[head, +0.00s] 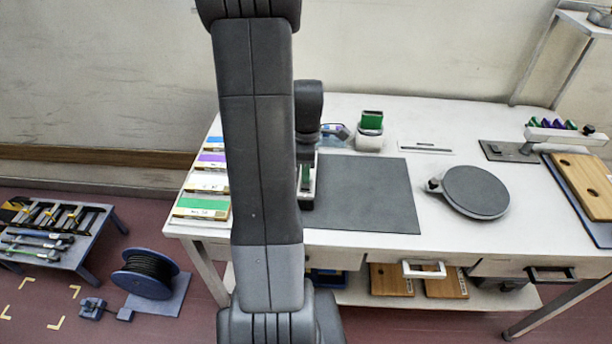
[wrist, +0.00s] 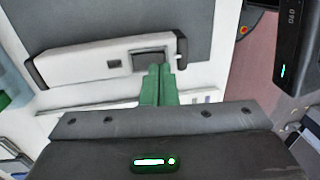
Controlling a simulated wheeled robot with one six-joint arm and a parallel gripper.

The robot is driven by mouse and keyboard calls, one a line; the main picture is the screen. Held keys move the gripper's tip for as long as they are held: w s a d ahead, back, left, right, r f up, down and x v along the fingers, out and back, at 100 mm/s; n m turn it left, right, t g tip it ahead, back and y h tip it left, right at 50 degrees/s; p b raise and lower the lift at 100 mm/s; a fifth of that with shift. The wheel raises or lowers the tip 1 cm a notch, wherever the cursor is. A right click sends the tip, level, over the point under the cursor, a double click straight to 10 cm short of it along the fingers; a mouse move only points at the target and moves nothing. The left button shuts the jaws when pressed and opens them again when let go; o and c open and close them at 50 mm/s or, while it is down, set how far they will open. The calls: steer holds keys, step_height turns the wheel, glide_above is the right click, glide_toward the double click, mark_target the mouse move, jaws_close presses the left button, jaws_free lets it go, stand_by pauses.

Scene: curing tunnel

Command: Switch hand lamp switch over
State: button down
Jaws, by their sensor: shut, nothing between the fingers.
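The hand lamp (wrist: 95,68) is a long white bar with dark ends. In the wrist view it lies along the edge of the grey mat. A dark rectangular switch (wrist: 146,56) is set into its face near the right end, with a small dark square beside it. My gripper (wrist: 160,70) has green fingers, shut together and empty, with the tips at the lower right of the switch. I cannot tell whether they touch it, and the fingertips hide part of it. In the head view my arm hides most of the lamp; my gripper (head: 305,178) shows beside it.
The grey mat (head: 370,195) lies on the white table (head: 420,120). A dark round plate (head: 476,191) stands to its right and a white pot (head: 369,140) behind it. Coloured boxes (head: 203,207) line the left edge.

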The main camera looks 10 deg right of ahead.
steer(key=shift+s+f, duration=0.15)
steer(key=shift+f, duration=0.85)
steer(key=shift+f+b, duration=0.3)
steer(key=shift+b, duration=0.05)
steer(key=shift+s+a+r, duration=0.1)
steer(key=shift+r, duration=0.05)
